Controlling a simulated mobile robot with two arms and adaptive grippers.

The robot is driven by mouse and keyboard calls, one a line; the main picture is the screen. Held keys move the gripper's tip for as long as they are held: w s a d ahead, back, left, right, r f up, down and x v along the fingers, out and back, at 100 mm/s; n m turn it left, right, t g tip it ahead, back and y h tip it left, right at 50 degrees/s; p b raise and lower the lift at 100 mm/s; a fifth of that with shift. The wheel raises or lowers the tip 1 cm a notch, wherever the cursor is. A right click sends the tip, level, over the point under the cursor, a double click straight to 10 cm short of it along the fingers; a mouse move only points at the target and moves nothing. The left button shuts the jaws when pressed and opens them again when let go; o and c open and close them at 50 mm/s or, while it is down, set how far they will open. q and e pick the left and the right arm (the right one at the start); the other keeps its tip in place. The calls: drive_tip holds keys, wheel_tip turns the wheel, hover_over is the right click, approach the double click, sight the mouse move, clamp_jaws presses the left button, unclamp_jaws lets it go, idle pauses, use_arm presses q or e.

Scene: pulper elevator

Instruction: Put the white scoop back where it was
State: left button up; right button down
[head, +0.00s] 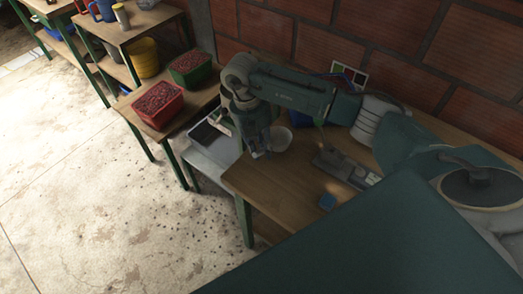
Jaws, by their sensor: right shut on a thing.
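A pale white, cup-like thing (280,138), which looks like the white scoop, shows just right of my right gripper's fingers, over the back left part of the wooden table (262,190). My right gripper (259,148) points down above the table's left end and is shut on the scoop. The grip itself is mostly hidden by the fingers and wrist. I cannot tell whether the scoop touches the table. My left gripper is not in view.
Left stand a red crate (158,104) and a green crate (190,68) of red berries. A brick wall (400,50) closes the back. The table's front left is clear.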

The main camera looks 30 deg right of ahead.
drive_tip(key=shift+f, duration=0.75)
drive_tip(key=shift+f, duration=0.2)
drive_tip(key=c, duration=1.5)
unclamp_jaws()
drive_tip(key=shift+c, duration=0.2)
drive_tip(key=shift+r, duration=0.1)
